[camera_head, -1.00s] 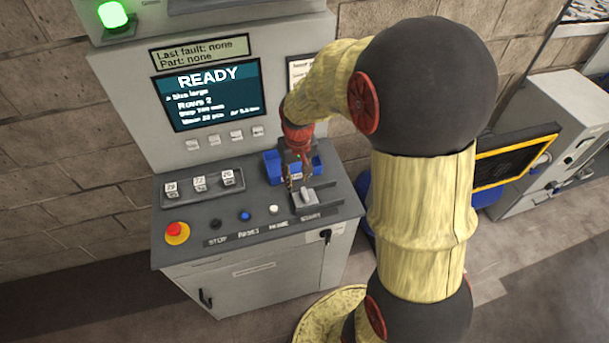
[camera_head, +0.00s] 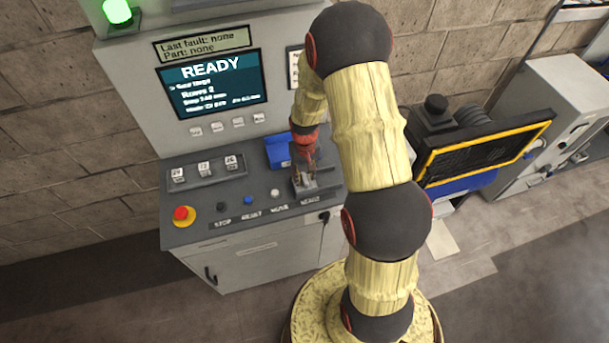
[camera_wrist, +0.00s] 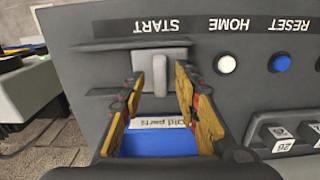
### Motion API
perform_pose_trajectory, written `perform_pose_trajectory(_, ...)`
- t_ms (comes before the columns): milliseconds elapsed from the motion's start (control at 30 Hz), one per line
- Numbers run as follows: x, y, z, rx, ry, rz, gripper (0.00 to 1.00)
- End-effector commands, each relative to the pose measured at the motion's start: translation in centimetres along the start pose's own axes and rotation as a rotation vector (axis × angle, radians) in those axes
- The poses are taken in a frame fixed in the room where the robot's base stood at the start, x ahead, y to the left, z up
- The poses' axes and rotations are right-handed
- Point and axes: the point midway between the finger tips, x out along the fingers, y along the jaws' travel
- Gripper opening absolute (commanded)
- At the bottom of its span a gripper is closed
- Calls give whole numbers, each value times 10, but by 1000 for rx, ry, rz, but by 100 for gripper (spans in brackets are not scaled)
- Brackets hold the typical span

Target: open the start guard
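The start guard (camera_head: 307,188) is a small light-grey cover above the START label, at the right end of the control desk. In the wrist view, where the label is upside down, the guard (camera_wrist: 158,60) sits between two dark side pieces. My gripper (camera_head: 302,178) is over the guard in the head view and hides part of it. In the wrist view my gripper (camera_wrist: 160,80) is open, its yellow fingers apart on the left and right of the guard. I cannot tell whether they touch it. The guard looks shut; no start button shows.
A blue bin (camera_wrist: 155,144) labelled "Old parts" lies beneath the fingers. The white HOME button (camera_wrist: 227,64) and blue RESET button (camera_wrist: 280,63) are beside the guard. A red emergency stop (camera_head: 182,214) is at the desk's left. The screen (camera_head: 212,86) reads READY.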

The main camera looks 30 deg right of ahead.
Motion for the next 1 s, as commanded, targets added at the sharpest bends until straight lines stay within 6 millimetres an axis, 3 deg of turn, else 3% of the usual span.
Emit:
perform_pose_trajectory(333, 5, 0, -1, 0, 2, 0, 32)
perform_pose_trajectory(900, 4, 0, -1, 0, 2, 0, 0)
perform_pose_trajectory(1000, 4, 0, -1, 0, 2, 0, 0)
